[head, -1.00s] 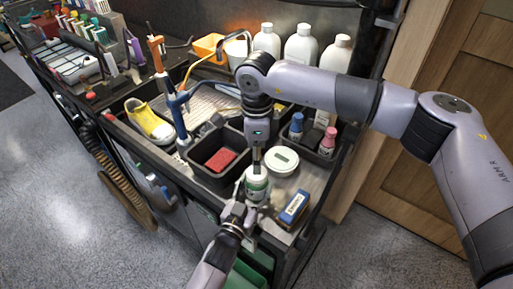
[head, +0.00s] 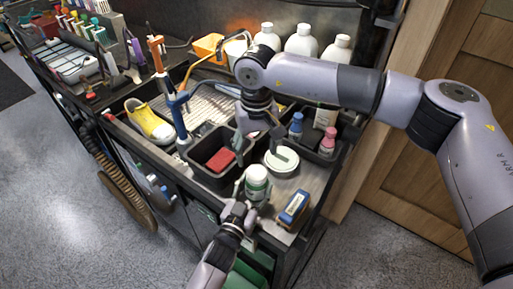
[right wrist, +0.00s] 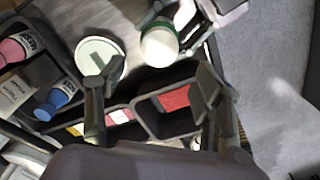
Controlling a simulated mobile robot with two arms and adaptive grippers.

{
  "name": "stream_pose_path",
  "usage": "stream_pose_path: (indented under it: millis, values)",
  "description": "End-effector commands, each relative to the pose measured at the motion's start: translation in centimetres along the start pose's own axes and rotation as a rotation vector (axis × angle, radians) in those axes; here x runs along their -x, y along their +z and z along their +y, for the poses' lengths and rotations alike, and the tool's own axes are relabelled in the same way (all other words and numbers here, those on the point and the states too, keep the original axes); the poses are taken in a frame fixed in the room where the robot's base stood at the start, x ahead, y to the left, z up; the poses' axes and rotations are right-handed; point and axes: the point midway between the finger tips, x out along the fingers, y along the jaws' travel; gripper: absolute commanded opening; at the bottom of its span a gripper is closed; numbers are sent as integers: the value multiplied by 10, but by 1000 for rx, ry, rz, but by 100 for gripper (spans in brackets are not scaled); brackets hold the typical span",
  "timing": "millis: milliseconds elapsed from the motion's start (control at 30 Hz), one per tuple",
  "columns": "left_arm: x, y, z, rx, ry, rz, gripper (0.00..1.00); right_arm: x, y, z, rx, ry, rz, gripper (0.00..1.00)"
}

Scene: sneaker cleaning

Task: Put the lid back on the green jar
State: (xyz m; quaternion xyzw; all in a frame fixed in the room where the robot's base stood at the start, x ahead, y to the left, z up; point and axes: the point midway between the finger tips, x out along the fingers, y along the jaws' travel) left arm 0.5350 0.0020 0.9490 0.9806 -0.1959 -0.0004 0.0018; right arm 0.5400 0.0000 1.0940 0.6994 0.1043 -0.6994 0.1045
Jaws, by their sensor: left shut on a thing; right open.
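The green jar (head: 257,188) is upright at the tray's front edge, with a white lid (head: 257,173) on its top. I cannot tell whether the lid is fully tight. In the right wrist view the lid (right wrist: 159,47) hides most of the jar, leaving a green edge. My left gripper (head: 246,192) is shut on the jar from the front left. My right gripper (head: 259,139) is open and empty, above and behind the jar, apart from it. Its two spread fingers show in the right wrist view (right wrist: 152,85).
A round white tin (head: 282,160) stands just behind and right of the jar. A blue brush (head: 294,207) lies to the right. A black bin with a red sponge (head: 220,159) is at the left, and bottles (head: 327,142) stand behind right.

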Motion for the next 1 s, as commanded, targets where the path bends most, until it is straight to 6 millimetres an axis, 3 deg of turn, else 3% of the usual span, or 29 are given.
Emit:
stream_pose_path:
  millis: [233,667,833,1000]
  values:
    - [0,1,0,1,0,-1,0,2,0,0,224,0,0,62]
    - [0,1,0,1,0,-2,0,1,0,0,255,0,-1,62]
    - [0,1,0,1,0,-2,0,-13,1,0,254,0,-3,62]
    - [0,1,0,1,0,-2,0,-40,1,0,253,0,-4,62]
